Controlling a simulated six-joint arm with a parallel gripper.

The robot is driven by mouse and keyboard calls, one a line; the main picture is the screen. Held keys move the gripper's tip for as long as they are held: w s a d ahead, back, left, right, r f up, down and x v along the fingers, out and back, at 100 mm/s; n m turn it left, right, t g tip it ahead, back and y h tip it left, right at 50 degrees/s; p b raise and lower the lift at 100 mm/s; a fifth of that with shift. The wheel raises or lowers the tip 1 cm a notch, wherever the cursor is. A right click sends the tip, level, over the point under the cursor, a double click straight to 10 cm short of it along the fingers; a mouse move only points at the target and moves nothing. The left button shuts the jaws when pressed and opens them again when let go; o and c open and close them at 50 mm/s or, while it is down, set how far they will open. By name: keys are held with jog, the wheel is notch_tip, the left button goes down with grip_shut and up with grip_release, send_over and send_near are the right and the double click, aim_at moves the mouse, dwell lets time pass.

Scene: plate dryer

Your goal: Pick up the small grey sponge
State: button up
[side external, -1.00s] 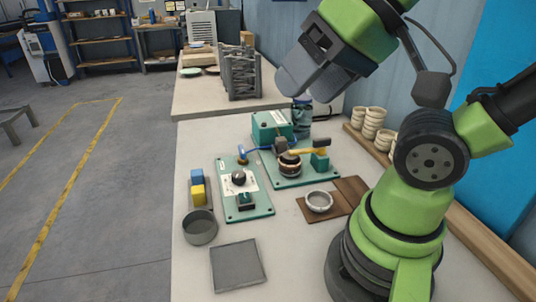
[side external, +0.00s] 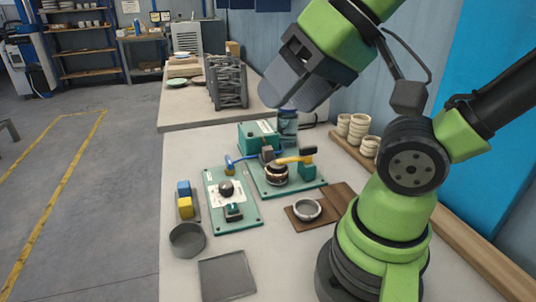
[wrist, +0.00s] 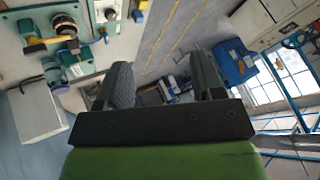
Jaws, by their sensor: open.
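My gripper (side external: 285,95) is raised high above the back of the work table, with its fingers apart and nothing between them. The wrist view shows the two dark fingers (wrist: 162,85) spread, with the distant floor and room between them. I cannot pick out a sponge for certain. A small grey-brown block (side external: 267,153) sits by the green box at the back of the fixtures, below my gripper and well apart from it. It is too small to tell whether it is the sponge.
A green plate (side external: 245,208) carries a black knob, and a second fixture has levers. A blue block (side external: 184,188) and a yellow block (side external: 186,207) stand left. A round grey bowl (side external: 187,240), square grey tray (side external: 227,277) and white dish (side external: 307,210) lie in front. Cups (side external: 358,128) line the wall.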

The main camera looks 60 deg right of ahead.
jog(key=m+g+h, duration=0.2)
jog(key=m+g, duration=0.3)
jog(key=g, duration=0.2)
send_over(268, 148)
jog(key=f, duration=2)
jog(key=shift+a+f, duration=0.15)
jog(key=shift+a, duration=0.05)
jog(key=shift+d+f, duration=0.15)
jog(key=shift+f, duration=2.9)
jog(key=c, duration=1)
